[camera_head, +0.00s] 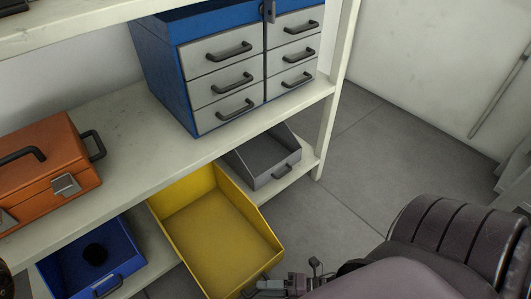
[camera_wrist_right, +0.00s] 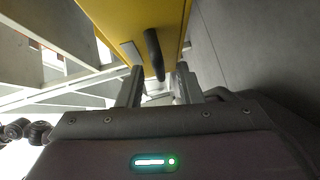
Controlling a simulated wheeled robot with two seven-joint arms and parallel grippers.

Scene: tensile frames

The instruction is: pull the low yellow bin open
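The low yellow bin (camera_head: 215,235) sits at the lower shelf level and juts well out past the shelf's front edge; its inside looks empty. Its dark bar handle (camera_wrist_right: 153,52) is on the front face. My right gripper (camera_head: 270,284) is at the bin's front, by the handle, partly cut by the arm in the head view. In the right wrist view its two fingers (camera_wrist_right: 158,86) stand apart with clear space between them, and the handle's end reaches toward that gap without visible finger contact. My left gripper is not in view.
A blue bin (camera_head: 75,270) holding a dark round thing is left of the yellow bin, and a grey bin (camera_head: 262,157) is right. An orange toolbox (camera_head: 40,170) and a blue drawer cabinet (camera_head: 160,75) stand on the shelf above. Grey floor (camera_head: 370,150) is clear at right.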

